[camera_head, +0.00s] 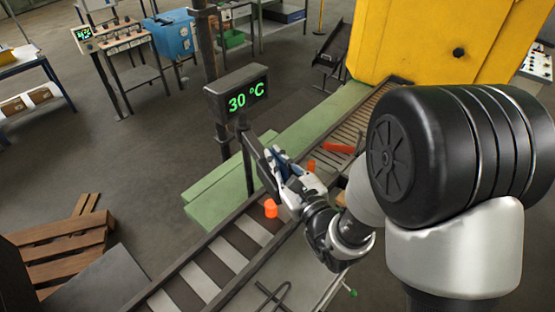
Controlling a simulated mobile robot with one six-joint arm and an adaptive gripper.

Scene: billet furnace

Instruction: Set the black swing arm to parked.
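A black upright bar (262,165), which looks like the black swing arm, stands at the near side of the thermometer post, beside the roller conveyor. My gripper (277,162), white and grey with bluish finger parts, is right at this bar's right side in the picture. The fingers point up and left and overlap the bar's edge. I cannot tell whether they touch it or whether they are open or shut. Part of the bar is hidden behind my gripper.
The roller conveyor (232,254) runs up to the yellow furnace (440,42). Orange pieces (271,208) lie by it, with an orange-red bar (338,148) farther up. The temperature display (240,92) reads 30 °C.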

